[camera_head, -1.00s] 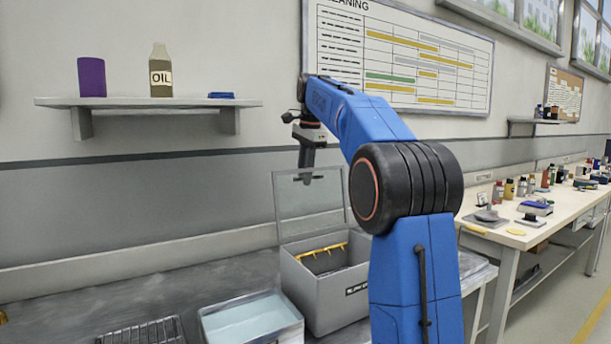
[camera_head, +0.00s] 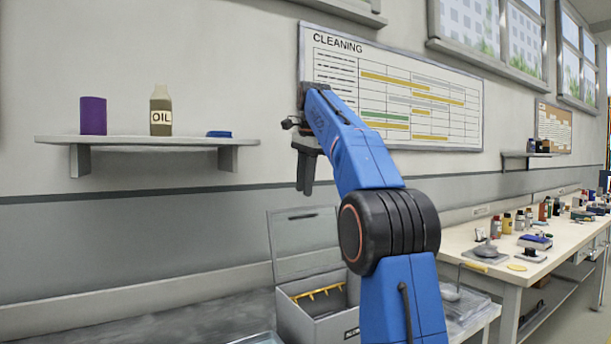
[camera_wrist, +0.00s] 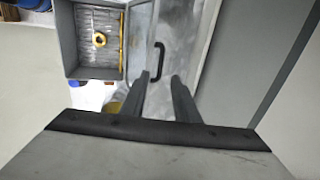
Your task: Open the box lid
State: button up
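The grey box (camera_head: 296,325) stands on the bench at the bottom middle of the head view, partly behind my arm. Its lid (camera_head: 302,240) is raised and stands upright at the back of the box.
A wall shelf (camera_head: 150,141) at left holds a purple can (camera_head: 93,116), an oil bottle (camera_head: 161,112) and a small blue item (camera_head: 220,134). A long workbench (camera_head: 470,243) with bottles and tools runs along the right. The air around my gripper is clear.

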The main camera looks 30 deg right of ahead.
jog(key=shift+v, duration=1.6)
